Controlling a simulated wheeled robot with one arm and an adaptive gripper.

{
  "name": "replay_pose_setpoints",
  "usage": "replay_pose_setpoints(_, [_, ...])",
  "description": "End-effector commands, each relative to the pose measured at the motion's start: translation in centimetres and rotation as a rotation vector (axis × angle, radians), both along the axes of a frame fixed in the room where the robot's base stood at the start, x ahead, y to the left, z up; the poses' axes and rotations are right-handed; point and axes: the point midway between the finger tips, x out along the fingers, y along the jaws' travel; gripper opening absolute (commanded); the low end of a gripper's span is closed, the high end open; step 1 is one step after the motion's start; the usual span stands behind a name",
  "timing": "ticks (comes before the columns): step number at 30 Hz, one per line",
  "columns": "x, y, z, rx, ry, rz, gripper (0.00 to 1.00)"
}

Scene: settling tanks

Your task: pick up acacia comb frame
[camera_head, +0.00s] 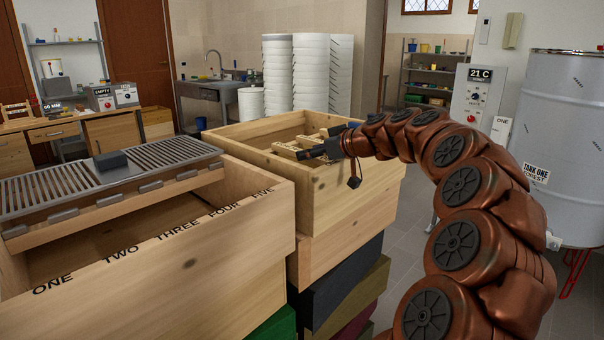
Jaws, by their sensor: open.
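My gripper (313,153) is dark and reaches left over the rear wooden box (345,195), at the end of my copper-coloured arm. Its jaws are open, though small in this view. Pale wooden bars (288,152), which look like a comb frame, sit inside that box just under and beside the gripper. I cannot tell whether the gripper touches them. No acacia label is readable, and the gripper and box wall hide part of the bars.
A front box (190,245) marked ONE to FIVE carries a slatted metal rack (95,180) with a dark block (110,161) on it. White buckets (277,75) are stacked behind. A tank (570,130) stands at right. Floor shows between the boxes and tank.

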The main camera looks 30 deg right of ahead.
Motion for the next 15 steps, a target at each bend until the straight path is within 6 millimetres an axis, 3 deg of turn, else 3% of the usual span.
replay_pose_setpoints(6, [1.8,0.3,-0.8,0.001,0.000,-0.001,0.56])
replay_pose_setpoints(13, [1.9,0.3,-0.8,0.000,-0.001,-0.003,0.56])
replay_pose_setpoints(15, [1.9,0.3,-0.8,0.000,-0.001,-0.003,0.51])
